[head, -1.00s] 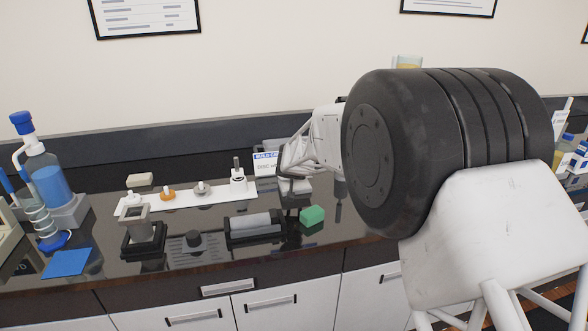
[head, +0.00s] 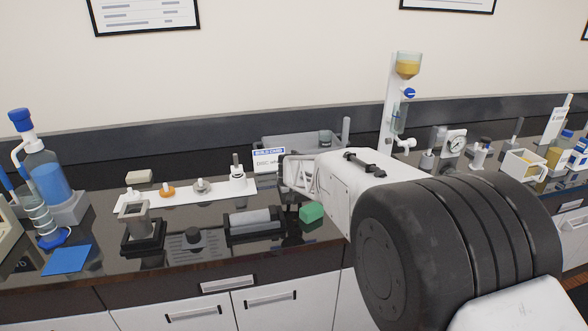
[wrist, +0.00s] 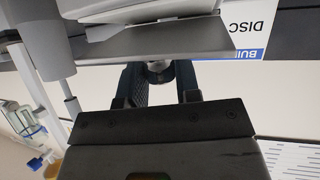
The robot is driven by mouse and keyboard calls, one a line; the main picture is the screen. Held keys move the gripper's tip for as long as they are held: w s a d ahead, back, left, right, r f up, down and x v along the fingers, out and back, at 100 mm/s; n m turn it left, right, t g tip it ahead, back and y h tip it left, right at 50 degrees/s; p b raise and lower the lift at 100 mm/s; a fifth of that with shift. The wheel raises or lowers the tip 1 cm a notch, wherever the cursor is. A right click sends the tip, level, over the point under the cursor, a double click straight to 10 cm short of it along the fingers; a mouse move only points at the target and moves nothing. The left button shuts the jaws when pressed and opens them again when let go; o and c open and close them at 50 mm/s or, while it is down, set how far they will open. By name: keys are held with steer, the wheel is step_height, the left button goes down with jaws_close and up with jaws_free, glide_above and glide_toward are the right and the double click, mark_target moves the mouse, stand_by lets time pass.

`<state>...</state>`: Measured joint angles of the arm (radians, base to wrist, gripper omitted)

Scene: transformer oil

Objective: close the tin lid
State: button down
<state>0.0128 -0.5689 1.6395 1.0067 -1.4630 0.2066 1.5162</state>
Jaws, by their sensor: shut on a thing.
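A grey open-topped tin (head: 285,143) stands at the back of the bench, behind the build card, in the head view. A grey flat panel, which looks like the tin lid (wrist: 165,46), crosses the upper wrist view. My gripper (wrist: 160,72) has its two dark fingers on either side of a small grey knob-like part at the panel's edge, and is shut on it. In the head view my white forearm reaches to just right of the card and hides the fingers. How far the lid is tilted cannot be told.
The build card (head: 268,160) stands close to my gripper; it also shows upside down in the wrist view (wrist: 245,25). A green block (head: 311,212) and a roller in a black tray (head: 255,236) lie in front. A funnel stand (head: 390,105) rises behind my arm.

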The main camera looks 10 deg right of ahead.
stand_by(0.4)
steer(key=c, duration=0.8)
jaws_free()
steer(key=shift+s+r, duration=0.1)
steer(key=shift+s, duration=0.05)
steer(key=v, duration=0.7)
steer(key=shift+s, duration=0.2)
steer(key=shift+a, duration=0.1)
